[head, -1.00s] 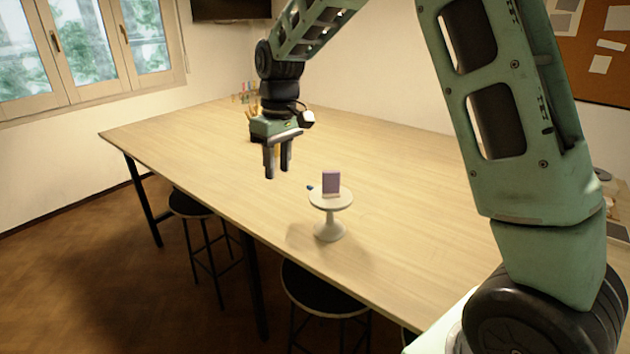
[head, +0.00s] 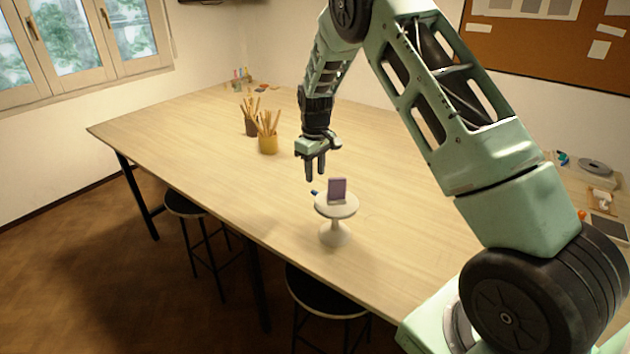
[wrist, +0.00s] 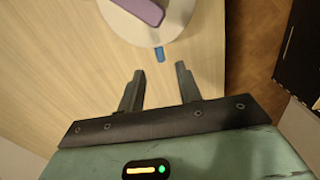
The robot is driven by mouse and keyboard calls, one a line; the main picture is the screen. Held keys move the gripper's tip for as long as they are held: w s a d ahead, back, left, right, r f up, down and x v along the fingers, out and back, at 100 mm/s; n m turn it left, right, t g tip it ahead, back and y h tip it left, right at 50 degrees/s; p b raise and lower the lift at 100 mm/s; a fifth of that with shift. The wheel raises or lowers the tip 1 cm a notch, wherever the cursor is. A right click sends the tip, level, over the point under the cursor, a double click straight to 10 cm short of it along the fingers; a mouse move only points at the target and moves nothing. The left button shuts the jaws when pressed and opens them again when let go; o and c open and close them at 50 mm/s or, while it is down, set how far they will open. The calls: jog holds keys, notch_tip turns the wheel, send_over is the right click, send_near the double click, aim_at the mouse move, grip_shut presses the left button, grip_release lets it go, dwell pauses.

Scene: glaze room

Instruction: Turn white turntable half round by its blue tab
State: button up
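The white turntable (head: 335,207) stands upright on its pedestal near the front edge of the wooden table. A purple upright block (head: 337,190) sits on its top. The small blue tab (head: 315,192) sticks out from the disc's far left rim. In the wrist view the blue tab (wrist: 184,75) points toward my gripper, beside the white disc (wrist: 125,22). My gripper (head: 316,175) hangs above and behind the turntable, fingers pointing down. In the wrist view its fingers (wrist: 160,85) are apart with nothing between them, and the tab lies ahead of the right finger.
Two cups of wooden sticks, one yellow (head: 268,144) and one dark (head: 251,127), stand farther back on the table (head: 180,140). Stools (head: 325,292) stand along the near edge. Small items lie at the far right. The table left of the turntable is clear.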

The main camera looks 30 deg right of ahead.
aim_at(315, 191)
notch_tip(315, 191, down, 6)
jog(key=shift+r+p, duration=0.1)
jog(key=shift+p, duration=0.8)
jog(key=shift+c, duration=0.3)
grip_shut()
